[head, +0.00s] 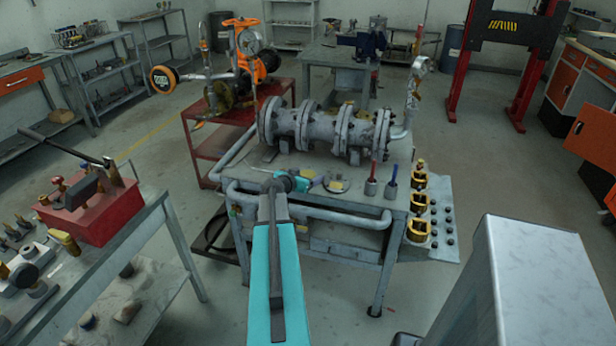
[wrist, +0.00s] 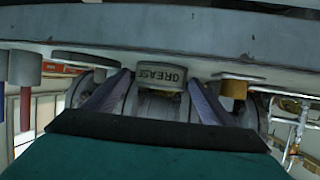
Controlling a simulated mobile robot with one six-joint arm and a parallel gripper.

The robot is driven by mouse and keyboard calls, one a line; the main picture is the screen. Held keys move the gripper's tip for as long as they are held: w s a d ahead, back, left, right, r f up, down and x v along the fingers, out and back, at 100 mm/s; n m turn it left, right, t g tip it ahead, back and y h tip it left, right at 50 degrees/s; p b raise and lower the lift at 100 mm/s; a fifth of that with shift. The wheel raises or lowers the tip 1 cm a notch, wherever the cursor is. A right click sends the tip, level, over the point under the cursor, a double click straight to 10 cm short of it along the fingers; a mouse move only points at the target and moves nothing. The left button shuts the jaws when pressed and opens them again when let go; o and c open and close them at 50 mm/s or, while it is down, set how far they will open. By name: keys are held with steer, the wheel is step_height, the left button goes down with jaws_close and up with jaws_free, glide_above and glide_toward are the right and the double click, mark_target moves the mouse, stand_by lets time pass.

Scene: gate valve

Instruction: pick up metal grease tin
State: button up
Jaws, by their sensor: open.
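The metal grease tin (wrist: 161,77) is a short grey cylinder with a dark GREASE label. It shows upside down in the wrist view, against the bench surface (wrist: 160,30) along the top. My gripper (wrist: 158,82) is open, with one finger on each side of the tin in that view. I cannot tell whether the fingers touch it or how deep between them it sits. In the head view my gripper (head: 303,182) is low over the front of the middle bench (head: 300,212). I cannot make out the tin for certain there.
A flanged pipe assembly (head: 325,128) lies behind my gripper. A red-handled tool (head: 373,170) and a blue-handled tool (head: 392,175) stand in cups to the right, near yellow parts (head: 418,205).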

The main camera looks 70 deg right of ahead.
stand_by(0.5)
steer(key=c, duration=1.3)
steer(key=shift+r, duration=0.1)
